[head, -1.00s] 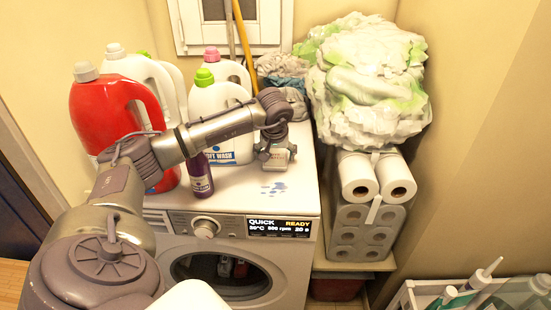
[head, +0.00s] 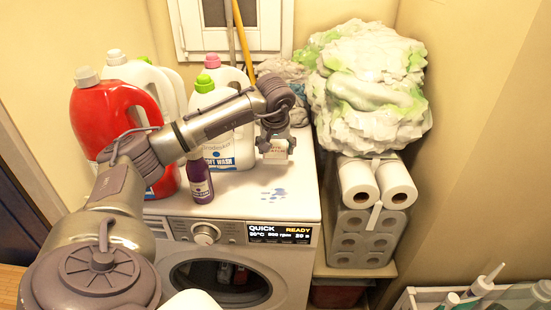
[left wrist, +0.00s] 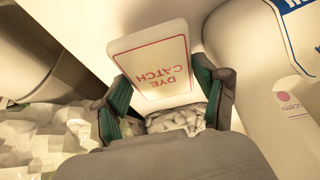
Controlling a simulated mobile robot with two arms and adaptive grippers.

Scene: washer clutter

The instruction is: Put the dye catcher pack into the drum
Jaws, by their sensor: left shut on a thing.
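The dye catcher pack (left wrist: 160,68) is a white box with red "DYE CATCH" lettering, upside down in the left wrist view. My left gripper (left wrist: 165,92) is shut on it, with one finger on each side. In the head view my left gripper (head: 275,140) holds the pack (head: 275,152) above the right part of the washer top. The drum (head: 220,278) shows below in the washer's round front opening, with some dark and reddish things inside; part of it is hidden by my arm. My right gripper is not in view.
A red jug (head: 112,120), several white detergent bottles and a purple bottle (head: 199,178) crowd the washer top on the left. Blue spots (head: 274,193) mark its clear front right. Paper rolls (head: 375,185) and a large wrapped bundle (head: 368,90) stand on the right.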

